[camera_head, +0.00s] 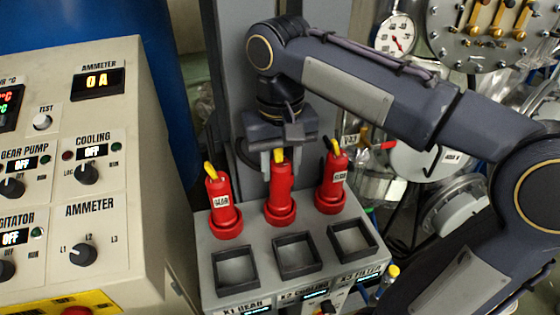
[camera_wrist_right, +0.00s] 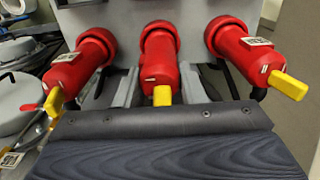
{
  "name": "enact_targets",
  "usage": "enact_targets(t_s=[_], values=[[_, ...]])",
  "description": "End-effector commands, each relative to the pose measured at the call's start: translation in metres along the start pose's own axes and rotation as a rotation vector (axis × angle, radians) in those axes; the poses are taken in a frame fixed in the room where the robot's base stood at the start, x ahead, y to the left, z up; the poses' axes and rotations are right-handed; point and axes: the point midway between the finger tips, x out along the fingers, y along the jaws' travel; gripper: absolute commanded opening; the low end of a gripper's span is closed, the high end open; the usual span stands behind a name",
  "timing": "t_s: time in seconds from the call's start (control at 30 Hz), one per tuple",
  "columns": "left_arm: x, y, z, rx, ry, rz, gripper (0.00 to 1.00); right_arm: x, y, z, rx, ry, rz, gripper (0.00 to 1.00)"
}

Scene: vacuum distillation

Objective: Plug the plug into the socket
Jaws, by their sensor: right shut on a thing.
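Three red plugs with yellow tips stand in a row on a grey socket box (camera_head: 263,254): left plug (camera_head: 222,204), middle plug (camera_head: 281,191) and right plug (camera_head: 332,184). My right gripper (camera_head: 278,160) comes down from above, shut on the middle plug. In the right wrist view, the gripper fingers (camera_wrist_right: 160,88) flank the middle plug (camera_wrist_right: 160,62); its wide collar is against the grey panel. The left plug (camera_wrist_right: 250,58) and right plug (camera_wrist_right: 80,65) stand apart on either side. I cannot tell how deep the middle plug sits. My left gripper is not in view.
Three empty square frames (camera_head: 297,256) lie in front of the plugs, above labels for gear, cooling and filter. A control panel (camera_head: 100,180) stands close on the left. Gauges and pipework (camera_head: 397,35) fill the back right. My right arm crosses above.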

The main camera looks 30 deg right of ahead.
Motion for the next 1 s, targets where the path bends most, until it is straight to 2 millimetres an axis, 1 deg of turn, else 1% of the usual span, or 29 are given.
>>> enact_targets(t_s=[0.23, 0.27, 0.43, 0.67, 0.77, 0.87, 1.0], values=[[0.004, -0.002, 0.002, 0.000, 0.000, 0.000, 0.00, 0.007, 0.000, 0.000, 0.000, 0.000, 0.000, 0.00], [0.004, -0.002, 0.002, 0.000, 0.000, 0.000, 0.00, 0.006, 0.000, 0.000, 0.000, 0.000, 0.000, 0.39], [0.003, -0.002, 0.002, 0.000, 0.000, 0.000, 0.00, 0.006, 0.000, 0.000, 0.000, 0.000, 0.000, 0.61], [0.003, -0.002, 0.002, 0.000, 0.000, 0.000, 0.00, 0.006, 0.000, 0.000, 0.000, -0.001, 0.000, 0.61], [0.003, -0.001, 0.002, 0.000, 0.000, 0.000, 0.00, 0.002, 0.000, 0.000, 0.000, 0.001, -0.001, 0.61], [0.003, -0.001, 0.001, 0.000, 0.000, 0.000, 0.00, -0.009, -0.001, -0.001, 0.000, 0.003, -0.001, 0.61], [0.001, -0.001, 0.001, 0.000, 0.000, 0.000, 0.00, -0.035, -0.001, -0.001, -0.001, 0.004, -0.002, 0.61]])
